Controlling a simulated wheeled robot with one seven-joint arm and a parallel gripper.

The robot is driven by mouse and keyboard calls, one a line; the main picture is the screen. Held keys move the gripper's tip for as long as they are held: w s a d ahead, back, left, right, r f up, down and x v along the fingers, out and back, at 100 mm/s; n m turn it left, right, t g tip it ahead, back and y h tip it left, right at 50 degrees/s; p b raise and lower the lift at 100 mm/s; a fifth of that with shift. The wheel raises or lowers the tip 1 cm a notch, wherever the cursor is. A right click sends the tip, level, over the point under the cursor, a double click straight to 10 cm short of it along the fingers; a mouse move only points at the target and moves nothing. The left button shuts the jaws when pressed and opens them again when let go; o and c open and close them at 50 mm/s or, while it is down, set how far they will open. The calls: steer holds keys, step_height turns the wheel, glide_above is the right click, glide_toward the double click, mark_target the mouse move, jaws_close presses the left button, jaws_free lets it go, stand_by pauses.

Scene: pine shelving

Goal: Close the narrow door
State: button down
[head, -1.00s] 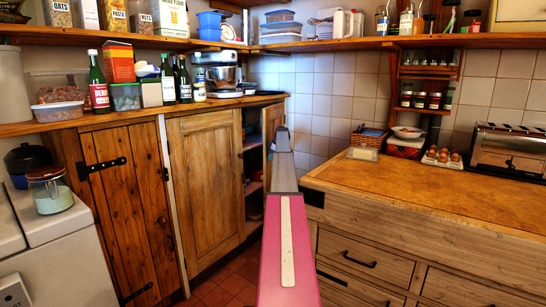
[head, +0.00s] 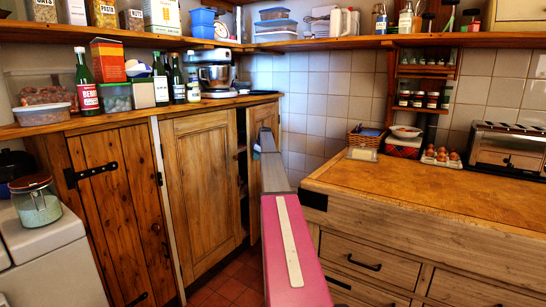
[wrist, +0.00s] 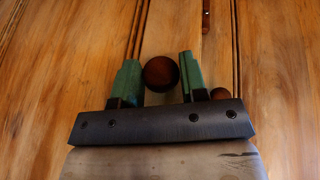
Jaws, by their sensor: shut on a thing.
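The narrow door (head: 254,122) is a pale pine cupboard door at the right end of the corner cabinet. It stands slightly ajar, with a dark gap at its left edge. My arm hides much of it in the head view. In the wrist view, the door's wood (wrist: 70,60) fills the background, and my gripper (wrist: 159,62) has its green fingers on either side of a dark round knob (wrist: 161,75), shut on it. In the head view the fingers are hard to make out at the arm's far end.
A wider pine door (head: 203,190) stands just left of the gap. A second knob (wrist: 220,94) shows partly behind the right finger. A drawer unit with a wooden worktop (head: 430,195) stands close on the right. Tiled floor (head: 228,285) is clear between.

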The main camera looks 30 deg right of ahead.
mark_target(248, 140)
steer(key=w+a+m+h, duration=0.1)
steer(key=w+a+m, duration=0.1)
steer(key=w+a, duration=0.3)
steer(key=shift+w+a, duration=0.15)
steer(key=shift+w, duration=0.9)
steer(key=shift+r, duration=0.1)
steer(key=c, duration=0.7)
jaws_free()
steer(key=shift+w+a, duration=0.1)
steer(key=shift+o, duration=0.2)
steer(key=v, duration=1.1)
